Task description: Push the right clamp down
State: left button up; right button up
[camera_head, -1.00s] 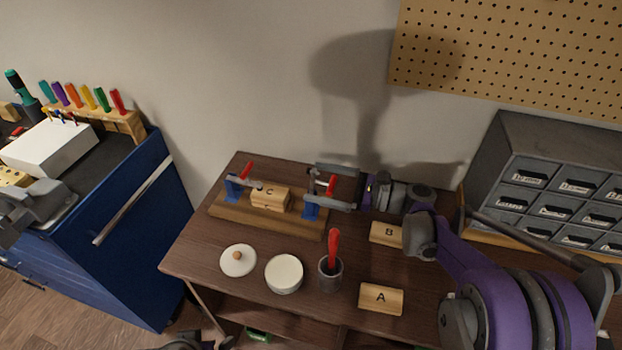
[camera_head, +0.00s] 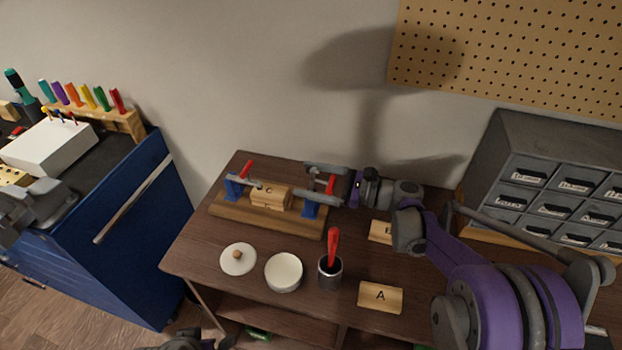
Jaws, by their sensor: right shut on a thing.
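The right clamp (camera_head: 310,208) has a blue base and a red handle, and stands at the right end of a wooden base board (camera_head: 256,219). My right gripper (camera_head: 322,184) is around its red handle, which stands upright between the two fingers, and is shut on it. The left clamp (camera_head: 234,187) has a blue base with its red handle raised, at the board's left end. The block marked C (camera_head: 270,196) sits between the clamps; the right clamp's bar reaches toward it. My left gripper (camera_head: 38,200) is at the left picture edge; its finger opening is unclear.
Block A (camera_head: 380,296) and the partly hidden block B (camera_head: 381,232) lie on the brown table. A cup with a red-handled tool (camera_head: 330,270), a white round container (camera_head: 284,272) and a lid (camera_head: 238,259) stand in front. A drawer cabinet (camera_head: 545,180) is at right.

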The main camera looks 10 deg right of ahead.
grip_shut()
